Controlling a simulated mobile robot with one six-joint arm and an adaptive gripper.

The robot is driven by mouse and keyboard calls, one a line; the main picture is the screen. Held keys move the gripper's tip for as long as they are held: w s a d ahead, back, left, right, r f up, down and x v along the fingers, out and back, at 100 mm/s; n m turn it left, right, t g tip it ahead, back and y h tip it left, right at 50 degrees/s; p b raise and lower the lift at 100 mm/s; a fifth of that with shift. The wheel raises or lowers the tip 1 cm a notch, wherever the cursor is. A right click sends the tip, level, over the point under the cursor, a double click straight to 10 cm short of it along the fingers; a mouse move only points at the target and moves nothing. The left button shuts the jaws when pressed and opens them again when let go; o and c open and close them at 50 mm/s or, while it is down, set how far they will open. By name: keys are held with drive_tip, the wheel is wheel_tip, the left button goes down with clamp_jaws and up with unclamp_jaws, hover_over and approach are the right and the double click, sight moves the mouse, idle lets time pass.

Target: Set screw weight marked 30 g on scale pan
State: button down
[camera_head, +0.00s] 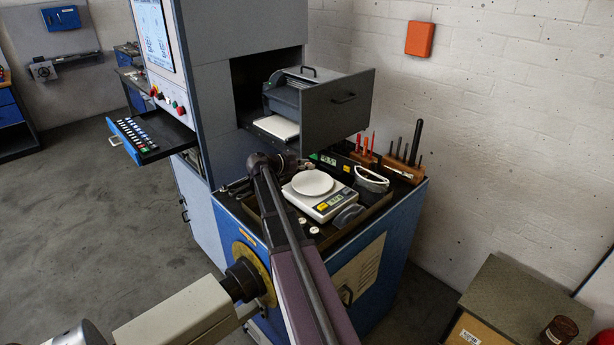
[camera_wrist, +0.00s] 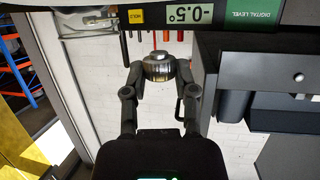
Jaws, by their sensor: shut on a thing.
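My gripper (camera_wrist: 159,68) is shut on a short round metal weight (camera_wrist: 158,66) in the wrist view; no marking on it is readable. In the head view my arm hides most of the gripper, which is at the back left of the scale. The scale (camera_head: 335,205) stands on the bench with its round white pan (camera_head: 312,182) bare. The weight in my grip is apart from the pan. Small round weights (camera_head: 303,221) stand at the front of the bench, left of the scale; their marks are too small to read.
A digital level (camera_wrist: 225,14) lies close to my gripper at the top of the wrist view. Tool holders (camera_head: 403,168) stand at the back right. A dark grey object (camera_head: 348,215) lies right of the scale's front.

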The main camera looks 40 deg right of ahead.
sight(306, 180)
drive_tip(key=shift+f+b, duration=1.7)
drive_tip(key=shift+f, duration=0.25)
drive_tip(key=shift+f, duration=0.2)
drive_tip(key=shift+c, duration=2)
unclamp_jaws()
drive_tip(key=shift+r, duration=0.1)
drive_tip(key=shift+r, duration=0.1)
drive_tip(key=shift+a+r, duration=0.15)
drive_tip(key=shift+a+r+p, duration=0.1)
drive_tip(key=shift+a+p, duration=0.2)
drive_tip(key=p+v, duration=0.3)
drive_tip(key=v, duration=0.8)
drive_tip(key=shift+w, duration=0.1)
